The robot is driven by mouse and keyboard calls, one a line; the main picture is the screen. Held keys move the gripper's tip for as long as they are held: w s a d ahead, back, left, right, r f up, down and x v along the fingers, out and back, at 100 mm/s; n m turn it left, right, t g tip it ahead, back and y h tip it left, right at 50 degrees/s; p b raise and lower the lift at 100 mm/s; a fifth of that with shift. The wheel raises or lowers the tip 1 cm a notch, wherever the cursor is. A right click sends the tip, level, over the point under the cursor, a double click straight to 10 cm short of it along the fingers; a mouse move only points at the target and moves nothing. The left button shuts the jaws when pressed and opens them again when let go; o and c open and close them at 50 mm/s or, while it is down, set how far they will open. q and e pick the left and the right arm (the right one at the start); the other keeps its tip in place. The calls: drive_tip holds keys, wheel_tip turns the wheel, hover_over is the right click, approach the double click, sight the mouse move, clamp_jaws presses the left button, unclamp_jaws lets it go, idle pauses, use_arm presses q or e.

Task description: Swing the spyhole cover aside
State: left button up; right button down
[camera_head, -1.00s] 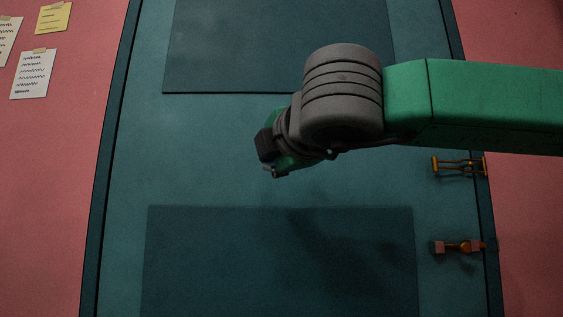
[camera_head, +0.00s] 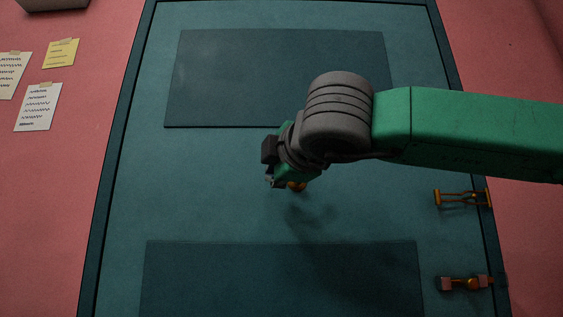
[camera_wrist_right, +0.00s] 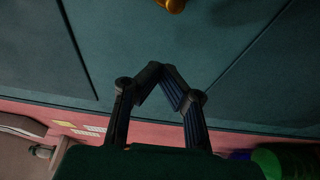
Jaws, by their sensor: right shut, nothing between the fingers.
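The spyhole cover is probably the small brass piece (camera_head: 297,186) at mid-door, between the two darker panels. It is mostly hidden behind my right gripper in the head view, so I cannot tell how it hangs. In the right wrist view a brass piece (camera_wrist_right: 172,4) shows cut off at the top edge, beyond the fingertips and apart from them. My right gripper (camera_head: 270,182) is in front of the teal door (camera_head: 215,175), just left of the brass piece. In the wrist view its fingers (camera_wrist_right: 162,70) meet at the tips with nothing between them. My left gripper is not in view.
A brass latch or handle (camera_head: 462,198) and another brass fitting (camera_head: 465,283) sit at the door's right edge. Paper notes (camera_head: 38,107) hang on the pink wall at left. A grey object (camera_head: 54,4) is at the top left. The door around my gripper is otherwise clear.

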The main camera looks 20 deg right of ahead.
drive_tip(key=w, duration=0.4)
drive_tip(key=shift+r+p, duration=0.1)
drive_tip(key=shift+p, duration=0.3)
drive_tip(key=d, duration=0.3)
drive_tip(key=shift+s+d, duration=0.4)
drive_tip(key=shift+a, duration=0.1)
